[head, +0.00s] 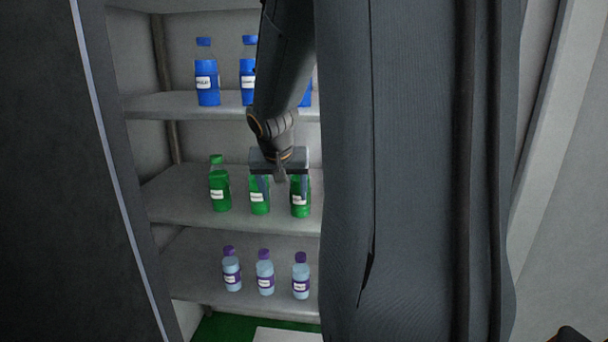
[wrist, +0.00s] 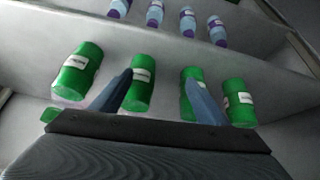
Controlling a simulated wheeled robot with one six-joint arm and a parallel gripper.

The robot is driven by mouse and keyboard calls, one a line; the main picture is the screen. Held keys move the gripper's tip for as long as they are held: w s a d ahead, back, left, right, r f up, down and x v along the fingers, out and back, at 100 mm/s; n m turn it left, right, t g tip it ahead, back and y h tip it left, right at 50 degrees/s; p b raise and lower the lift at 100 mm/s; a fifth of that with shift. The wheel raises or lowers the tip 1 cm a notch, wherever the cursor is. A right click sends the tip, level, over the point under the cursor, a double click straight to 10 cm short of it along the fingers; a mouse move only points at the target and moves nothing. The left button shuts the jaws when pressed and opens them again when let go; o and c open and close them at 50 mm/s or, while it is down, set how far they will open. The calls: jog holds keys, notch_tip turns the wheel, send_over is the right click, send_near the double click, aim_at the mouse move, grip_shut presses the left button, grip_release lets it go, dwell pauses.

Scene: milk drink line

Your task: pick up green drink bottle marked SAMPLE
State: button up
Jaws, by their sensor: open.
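Green drink bottles with white labels stand in a row on the middle shelf; the head view shows a left one (head: 219,188), a middle one (head: 259,200) and a right one (head: 300,205). The label words are too small to read surely. My gripper (head: 284,188) is open in front of the middle and right bottles and partly hides them. In the wrist view, my open gripper (wrist: 160,76) has bare shelf between its fingertips. One finger overlaps a green bottle (wrist: 140,84), the other overlaps another green bottle (wrist: 190,90). I cannot tell whether they touch.
Blue bottles (head: 207,80) stand on the shelf above. Pale bottles with purple caps (head: 264,275) stand on the shelf below. More green bottles (wrist: 78,72) flank the fingers closely. My arm hides the right part of the shelves in the head view.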

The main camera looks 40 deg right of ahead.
aim_at(299, 183)
jog(key=shift+m+h, duration=0.3)
jog(key=shift+m, duration=0.3)
jog(key=d, duration=0.1)
jog(key=d+r, duration=0.2)
jog(key=d, duration=0.1)
jog(key=shift+s, duration=0.25)
jog(key=shift+d, duration=0.35)
jog(key=shift+p+x, duration=0.45)
jog(key=shift+x, duration=3.35)
jog(key=shift+w+r, duration=0.1)
jog(key=c, duration=1.4)
